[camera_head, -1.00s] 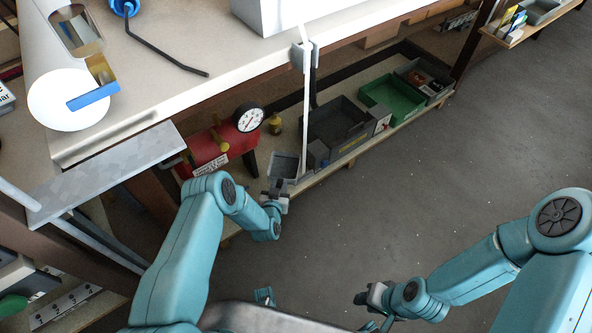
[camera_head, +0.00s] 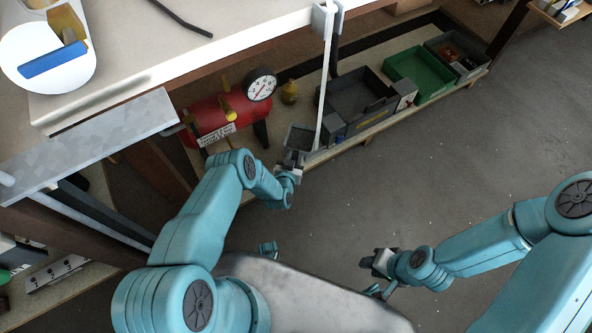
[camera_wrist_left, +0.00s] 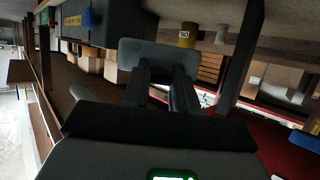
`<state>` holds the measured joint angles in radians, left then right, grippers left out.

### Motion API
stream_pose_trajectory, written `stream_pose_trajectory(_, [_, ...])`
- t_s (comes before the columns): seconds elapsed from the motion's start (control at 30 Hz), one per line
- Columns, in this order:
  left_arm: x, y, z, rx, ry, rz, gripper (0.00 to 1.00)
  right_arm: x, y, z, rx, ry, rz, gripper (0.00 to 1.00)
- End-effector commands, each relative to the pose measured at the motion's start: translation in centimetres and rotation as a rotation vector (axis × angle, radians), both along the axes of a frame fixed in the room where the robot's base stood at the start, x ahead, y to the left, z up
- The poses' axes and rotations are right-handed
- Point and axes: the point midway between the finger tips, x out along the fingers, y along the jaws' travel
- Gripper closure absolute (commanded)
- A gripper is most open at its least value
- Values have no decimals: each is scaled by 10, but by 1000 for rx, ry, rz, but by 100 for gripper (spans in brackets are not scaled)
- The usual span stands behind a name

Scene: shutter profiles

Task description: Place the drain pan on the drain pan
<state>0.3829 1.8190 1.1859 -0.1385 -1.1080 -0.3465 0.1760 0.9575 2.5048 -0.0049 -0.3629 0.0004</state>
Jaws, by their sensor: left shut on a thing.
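My left gripper (camera_head: 291,163) is shut on a small grey drain pan (camera_head: 301,136), held out in front of the lower shelf. In the left wrist view the pan (camera_wrist_left: 158,54) sits as a grey block at the tips of the left gripper (camera_wrist_left: 160,78). I cannot tell for sure which other thing is the second drain pan. A larger dark grey tray (camera_head: 352,88) stands on the lower shelf, right of the held pan and apart from it. My right gripper (camera_head: 376,262) is low over the floor, and its jaws are too small to read.
A red compressor tank (camera_head: 212,117) with a gauge stands left of the held pan. A pale upright rod (camera_head: 325,85) passes close beside the pan. A green bin (camera_head: 418,72) is further right on the shelf (camera_head: 385,115). The workbench top (camera_head: 200,55) overhangs. The floor (camera_head: 440,160) is clear.

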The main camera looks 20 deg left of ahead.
Motion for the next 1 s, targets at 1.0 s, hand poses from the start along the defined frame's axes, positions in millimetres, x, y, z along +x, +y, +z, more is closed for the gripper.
stream_pose_trajectory(1.0, [5, 1, -106, 0, -1, 0, 63, 0, 0, -61, 0, -1, 0, 67])
